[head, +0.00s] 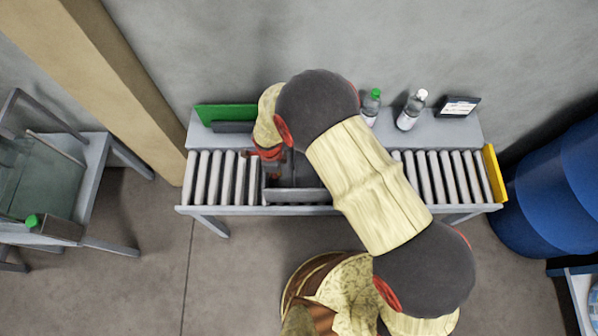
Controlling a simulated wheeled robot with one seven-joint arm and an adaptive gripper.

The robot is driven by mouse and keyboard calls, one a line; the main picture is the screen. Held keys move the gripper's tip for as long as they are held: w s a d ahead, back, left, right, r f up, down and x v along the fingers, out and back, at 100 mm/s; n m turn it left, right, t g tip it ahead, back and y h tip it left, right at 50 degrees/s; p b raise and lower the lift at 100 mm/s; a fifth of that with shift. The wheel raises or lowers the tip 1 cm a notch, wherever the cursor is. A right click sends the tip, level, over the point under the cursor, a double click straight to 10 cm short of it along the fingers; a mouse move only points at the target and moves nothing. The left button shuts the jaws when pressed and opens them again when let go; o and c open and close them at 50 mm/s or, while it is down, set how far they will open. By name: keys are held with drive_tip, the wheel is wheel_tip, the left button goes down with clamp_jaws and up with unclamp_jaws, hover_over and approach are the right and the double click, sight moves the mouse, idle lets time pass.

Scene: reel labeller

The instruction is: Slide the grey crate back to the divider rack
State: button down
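The grey crate (299,196) sits on the roller conveyor, left of its middle. Its front wall and left part show; my arm hides its right and back parts. My gripper (268,160) points down at the crate's left end, close to its left wall. Whether it touches the wall, and whether its fingers are open or shut, I cannot tell. An upright green panel (224,114) with a dark grey panel (232,127) before it stands on the shelf behind the conveyor, at the left. I cannot tell for sure whether these are the divider rack.
Bare rollers (222,178) lie left of the crate, and more (447,176) at the right, up to a yellow end stop (494,173). A green-capped bottle (371,106), a white-capped bottle (410,111) and a small display (458,107) stand on the back shelf. Blue barrels (550,190) stand right.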

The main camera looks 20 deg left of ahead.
drive_tip(key=s+a, duration=0.2)
drive_tip(key=a, duration=0.3)
drive_tip(key=s+a+b, duration=0.1)
drive_tip(key=s+a, duration=0.1)
drive_tip(key=a, duration=0.4)
drive_tip(key=s+a, duration=0.2)
drive_tip(key=a, duration=0.3)
drive_tip(key=shift+a, duration=0.15)
